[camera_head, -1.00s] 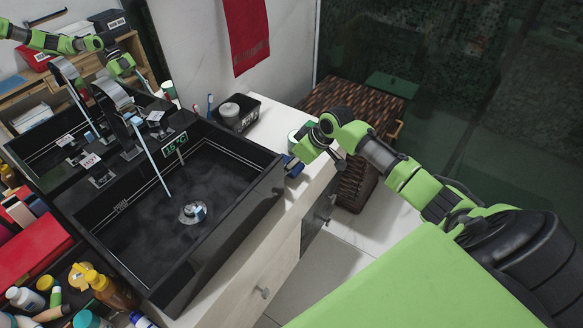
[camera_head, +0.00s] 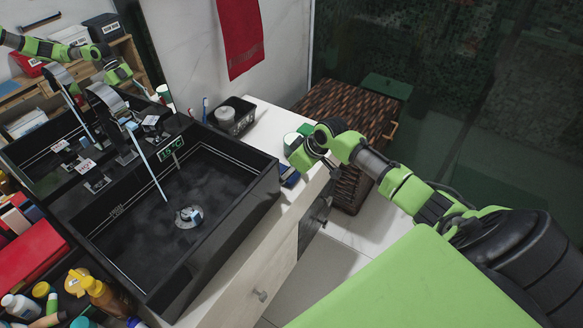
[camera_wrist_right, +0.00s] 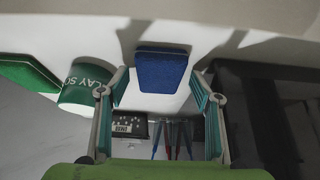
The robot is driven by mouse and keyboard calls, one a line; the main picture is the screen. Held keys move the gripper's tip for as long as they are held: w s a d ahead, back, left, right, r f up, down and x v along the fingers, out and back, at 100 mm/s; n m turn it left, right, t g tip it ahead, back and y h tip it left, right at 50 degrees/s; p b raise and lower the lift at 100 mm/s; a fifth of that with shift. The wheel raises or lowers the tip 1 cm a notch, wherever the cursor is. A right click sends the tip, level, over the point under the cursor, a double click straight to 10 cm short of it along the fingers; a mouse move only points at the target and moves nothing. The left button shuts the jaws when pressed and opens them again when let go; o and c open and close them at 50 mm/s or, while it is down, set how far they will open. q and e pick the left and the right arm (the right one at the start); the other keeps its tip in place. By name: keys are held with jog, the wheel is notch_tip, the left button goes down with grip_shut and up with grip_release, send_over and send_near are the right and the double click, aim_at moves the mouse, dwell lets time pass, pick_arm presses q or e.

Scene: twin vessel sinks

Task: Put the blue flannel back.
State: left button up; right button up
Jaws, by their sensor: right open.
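The blue flannel (camera_head: 290,178) is at the counter's front edge, right of the black sink (camera_head: 262,183). In the right wrist view the blue flannel (camera_wrist_right: 161,70) looks like a folded block with a flat face towards my fingers. My right gripper (camera_head: 300,164) is just beside and above it in the head view. In the wrist view the right gripper (camera_wrist_right: 160,88) is open, with one finger on either side of the flannel and a gap to each. I cannot tell whether the flannel is touched.
A green cup (camera_wrist_right: 80,85) stands close left of the right gripper in the wrist view. A black tray (camera_head: 238,122) with a grey pot is behind. A wicker basket (camera_head: 350,108) stands right of the counter. A red towel (camera_head: 240,40) hangs on the wall.

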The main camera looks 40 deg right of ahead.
jog(key=v, duration=1.2)
